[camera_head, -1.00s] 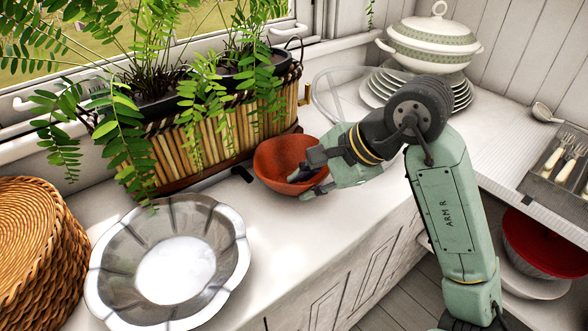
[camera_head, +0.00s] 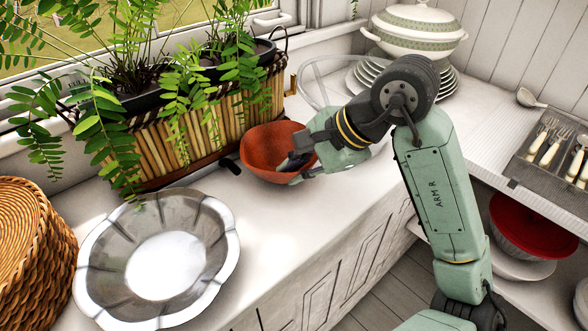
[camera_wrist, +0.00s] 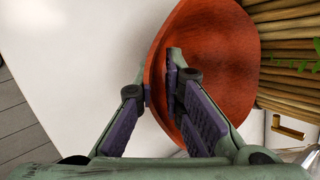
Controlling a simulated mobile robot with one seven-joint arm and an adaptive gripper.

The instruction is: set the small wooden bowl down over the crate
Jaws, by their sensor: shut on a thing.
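The small wooden bowl (camera_head: 262,152) is reddish brown and sits in front of the slatted planter's right part. In the wrist view the bowl (camera_wrist: 215,60) fills the upper middle. My gripper (camera_head: 298,163) is shut on its near right rim. In the wrist view my gripper (camera_wrist: 159,85) has one finger outside the wall and one inside. The bowl looks empty apart from the finger. I cannot tell whether it touches the counter. The bamboo-slatted planter box (camera_head: 152,153) holding ferns is the only crate-like thing; I cannot tell if it is the crate.
A fluted metal dish (camera_head: 95,265) lies on the counter at front left, beside a wicker basket (camera_head: 35,245). Stacked plates (camera_head: 446,84) and a tureen (camera_head: 415,45) stand behind my arm. A cutlery tray (camera_head: 540,172) is at right, above a red bowl (camera_head: 530,228).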

